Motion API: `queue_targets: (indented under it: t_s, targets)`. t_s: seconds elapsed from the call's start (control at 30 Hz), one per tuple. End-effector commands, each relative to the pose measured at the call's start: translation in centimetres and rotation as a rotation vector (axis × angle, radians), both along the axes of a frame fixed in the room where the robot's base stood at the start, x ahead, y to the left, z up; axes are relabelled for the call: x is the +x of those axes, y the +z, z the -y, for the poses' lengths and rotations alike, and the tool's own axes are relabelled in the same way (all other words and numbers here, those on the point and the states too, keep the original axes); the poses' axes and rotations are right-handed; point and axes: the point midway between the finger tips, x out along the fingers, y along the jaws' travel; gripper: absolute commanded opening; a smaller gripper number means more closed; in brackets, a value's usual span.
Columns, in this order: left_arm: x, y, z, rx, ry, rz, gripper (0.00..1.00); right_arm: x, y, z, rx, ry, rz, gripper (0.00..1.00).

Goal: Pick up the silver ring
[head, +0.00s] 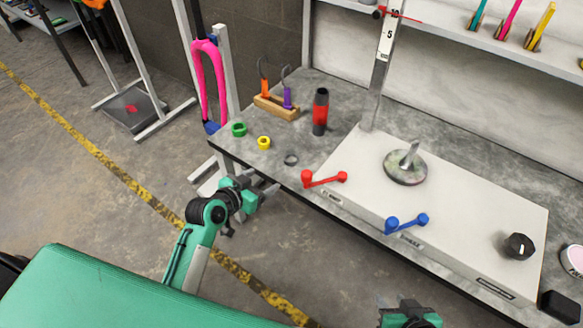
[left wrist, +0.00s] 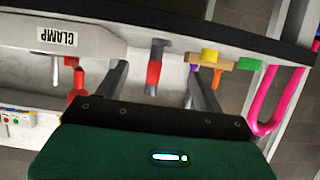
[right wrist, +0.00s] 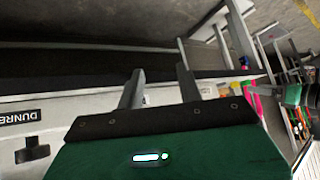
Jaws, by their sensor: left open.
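The silver ring (head: 291,160) is a small grey ring lying on the grey worktop near its front edge, left of the red crank handle (head: 323,179). In the left wrist view a small grey shape beside the yellow ring (left wrist: 209,57) may be it. My left gripper (head: 266,193) is in front of the worktop edge, apart from the ring and nearer to me. Its two fingers stand apart and empty in the left wrist view (left wrist: 157,70). My right gripper (right wrist: 159,70) has its fingers apart with nothing between them; only part of that arm shows low in the head view.
A green ring (head: 239,129) and a yellow ring (head: 264,142) lie left of the silver ring. A red and black bottle (head: 320,112) and a wooden tool holder (head: 276,107) stand behind. A white panel box with a blue crank handle (head: 406,223) fills the right.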

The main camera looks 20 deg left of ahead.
Motion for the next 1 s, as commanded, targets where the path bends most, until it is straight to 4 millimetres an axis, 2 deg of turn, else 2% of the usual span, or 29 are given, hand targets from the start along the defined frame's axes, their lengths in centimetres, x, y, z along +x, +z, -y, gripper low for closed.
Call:
queue_targets:
  t_s: [0.17, 0.5, 0.77, 1.0]
  targets:
    - [1.2, 0.3, 0.5, -0.002, -0.007, 0.022, 0.69, 0.0, 0.6, -0.4, 0.017, 0.005, 0.033, 0.36]
    - [6.5, -2.1, 2.3, -0.002, -0.006, 0.02, 0.69, 0.9, 0.5, -2.4, 0.086, 0.022, 0.155, 0.36]
    - [8.1, -2.7, 2.8, 0.0, -0.006, 0.02, 0.69, 1.1, 0.6, -3.1, 0.112, 0.026, 0.201, 0.36]
    - [11.1, -3.8, 3.4, -0.002, -0.006, 0.02, 0.69, 1.4, 0.7, -4.6, 0.17, 0.032, 0.296, 0.36]
